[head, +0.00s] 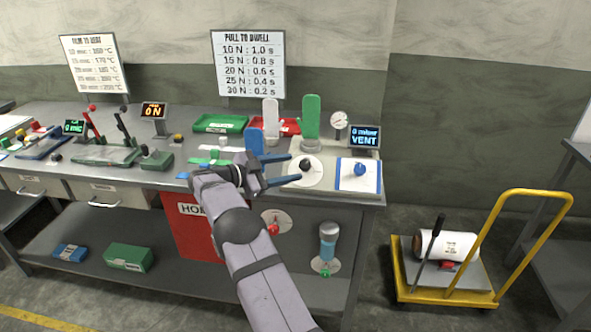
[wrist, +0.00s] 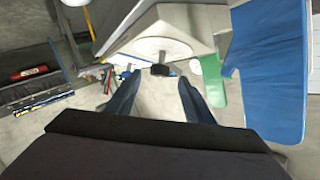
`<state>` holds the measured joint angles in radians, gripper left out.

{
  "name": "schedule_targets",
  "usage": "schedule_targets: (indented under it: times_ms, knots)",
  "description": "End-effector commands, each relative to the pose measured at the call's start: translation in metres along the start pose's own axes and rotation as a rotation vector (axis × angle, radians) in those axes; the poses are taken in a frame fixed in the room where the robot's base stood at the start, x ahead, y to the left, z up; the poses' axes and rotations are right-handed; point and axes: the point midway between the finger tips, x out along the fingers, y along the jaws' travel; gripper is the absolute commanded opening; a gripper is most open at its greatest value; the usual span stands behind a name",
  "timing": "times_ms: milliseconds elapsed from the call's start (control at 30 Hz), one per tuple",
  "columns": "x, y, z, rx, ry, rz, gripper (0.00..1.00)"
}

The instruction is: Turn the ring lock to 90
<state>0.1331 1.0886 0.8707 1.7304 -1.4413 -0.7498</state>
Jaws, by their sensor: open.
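A black knob (head: 305,165) stands on a white round dial (head: 305,180) near the bench's right front; no part is readably labelled as the ring lock. My gripper (head: 292,168) is open and empty, its two blue fingers pointing at this knob from the left. In the wrist view the black knob (wrist: 160,70) lies ahead, between the fingertips (wrist: 157,80), with the white dial (wrist: 163,48) beyond. I cannot tell whether the fingers touch it. The dial's marks are too small to read.
A blue knob (head: 360,169) on a white panel stands right of the dial. Blue (head: 254,142), white (head: 271,120) and green (head: 311,115) hand forms stand behind. Below the bench top are a red knob (head: 272,230) and a grey-blue cylinder (head: 327,241). A display (head: 364,138) reads VENT.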

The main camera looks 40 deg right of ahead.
Motion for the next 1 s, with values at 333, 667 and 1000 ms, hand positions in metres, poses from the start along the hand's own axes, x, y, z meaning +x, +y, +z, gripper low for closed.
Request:
schedule_targets:
  times_ms: [333, 667, 1000]
  knots:
    - [-0.006, 0.0, -0.001, 0.0, 0.0, 0.001, 0.48]
    - [-0.002, -0.008, -0.036, 0.061, 0.007, 0.006, 0.48]
    - [0.009, 0.022, -0.055, -0.186, 0.115, -0.12, 0.48]
